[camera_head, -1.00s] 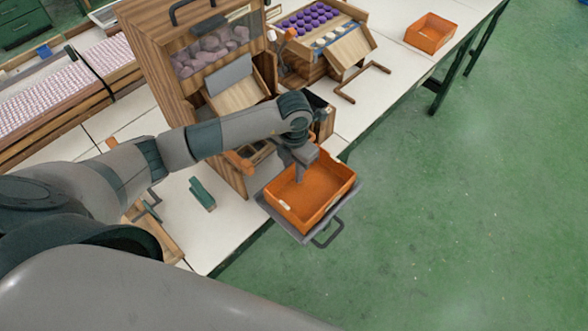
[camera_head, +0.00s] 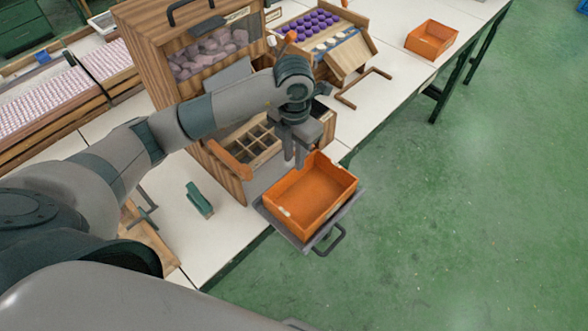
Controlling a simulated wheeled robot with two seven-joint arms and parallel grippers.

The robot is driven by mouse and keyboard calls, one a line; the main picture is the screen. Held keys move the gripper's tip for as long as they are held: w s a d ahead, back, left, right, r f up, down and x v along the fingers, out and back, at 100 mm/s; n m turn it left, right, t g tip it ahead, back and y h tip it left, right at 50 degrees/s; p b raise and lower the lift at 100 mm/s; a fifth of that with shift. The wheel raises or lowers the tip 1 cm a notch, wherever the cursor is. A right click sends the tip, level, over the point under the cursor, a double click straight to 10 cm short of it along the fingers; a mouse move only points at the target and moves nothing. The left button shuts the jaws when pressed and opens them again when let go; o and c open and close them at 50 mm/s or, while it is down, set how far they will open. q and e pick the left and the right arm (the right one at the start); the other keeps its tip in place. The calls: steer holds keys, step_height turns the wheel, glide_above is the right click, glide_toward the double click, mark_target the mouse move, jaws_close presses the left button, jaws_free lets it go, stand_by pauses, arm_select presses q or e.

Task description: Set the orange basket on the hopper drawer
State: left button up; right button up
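An orange basket (camera_head: 318,217) sits upright on the pulled-out grey hopper drawer (camera_head: 352,206), which has a dark handle (camera_head: 330,240) at its front. The drawer sticks out past the table edge from the wooden hopper cabinet (camera_head: 160,75). My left gripper (camera_head: 294,158) hangs just above and behind the basket's far rim, pointing down. Its two fingers appear apart with nothing between them, clear of the basket. A second orange basket (camera_head: 432,38) stands on the table at the far right. My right gripper is out of view.
A sectioned wooden tray (camera_head: 252,150) sits low in the cabinet, partly behind my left arm. A rack of purple pieces (camera_head: 308,22) stands beyond the cabinet. A green block (camera_head: 200,198) lies on the white table (camera_head: 225,235). The floor (camera_head: 480,220) at right is clear.

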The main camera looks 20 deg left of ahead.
arm_select(q)
step_height(320, 180, up, 3)
steer(key=shift+r+b, duration=0.1)
steer(key=shift+b, duration=0.2)
stand_by(1.0)
stand_by(0.4)
